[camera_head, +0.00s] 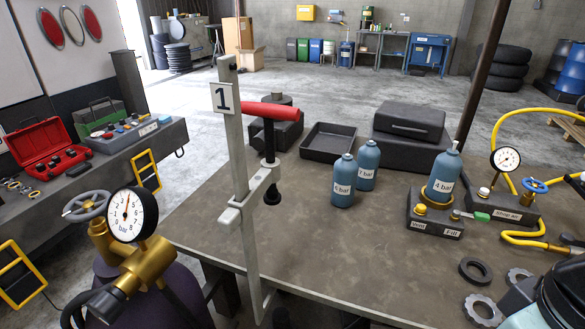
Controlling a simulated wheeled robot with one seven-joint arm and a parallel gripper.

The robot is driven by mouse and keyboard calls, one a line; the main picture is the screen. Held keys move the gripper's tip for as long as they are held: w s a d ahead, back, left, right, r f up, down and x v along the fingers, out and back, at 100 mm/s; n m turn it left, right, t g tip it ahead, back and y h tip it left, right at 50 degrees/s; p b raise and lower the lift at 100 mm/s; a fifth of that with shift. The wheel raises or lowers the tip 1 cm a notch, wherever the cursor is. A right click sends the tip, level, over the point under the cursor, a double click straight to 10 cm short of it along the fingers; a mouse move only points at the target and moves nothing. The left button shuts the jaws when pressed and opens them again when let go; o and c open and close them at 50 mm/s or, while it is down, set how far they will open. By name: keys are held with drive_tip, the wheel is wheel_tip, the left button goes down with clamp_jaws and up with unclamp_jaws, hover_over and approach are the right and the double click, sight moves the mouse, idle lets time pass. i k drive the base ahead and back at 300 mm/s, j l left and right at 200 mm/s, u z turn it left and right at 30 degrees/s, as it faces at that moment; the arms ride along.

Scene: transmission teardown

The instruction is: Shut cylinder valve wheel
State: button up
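The cylinder valve wheel (86,206) is a grey spoked handwheel at the left. It sits on the brass valve (103,241) on top of a dark purple cylinder (178,292), whose lower part is out of the picture. A round white bar gauge (132,214) stands just right of the wheel, its needle pointing nearly straight up. Whether the valve is open or shut cannot be told. A dark, rounded part with a pale edge at the lower right corner may be my arm. My gripper's fingers do not show, and nothing touches the wheel.
A clamp (240,180) with a red handle and tag 1 stands at the table edge, right of the gauge. Blue bottles (343,182) and a filling station (436,222) stand on the brown table (330,245). A red toolbox (46,150) lies on the left bench.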

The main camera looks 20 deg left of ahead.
sight(90, 207)
drive_tip(key=u, duration=1.95)
drive_tip(key=j+z, duration=0.15)
drive_tip(key=j, duration=0.4)
drive_tip(key=j+z, duration=0.1)
drive_tip(key=j, duration=0.45)
drive_tip(key=j+z, duration=0.15)
drive_tip(key=j, duration=0.35)
drive_tip(key=k+j+z, duration=0.1)
drive_tip(key=j, duration=0.45)
drive_tip(key=k+j+z, duration=0.15)
drive_tip(key=j, duration=0.35)
drive_tip(key=j+z, duration=0.1)
drive_tip(key=j, duration=0.45)
drive_tip(key=i+l, duration=0.55)
drive_tip(key=l+z, duration=0.05)
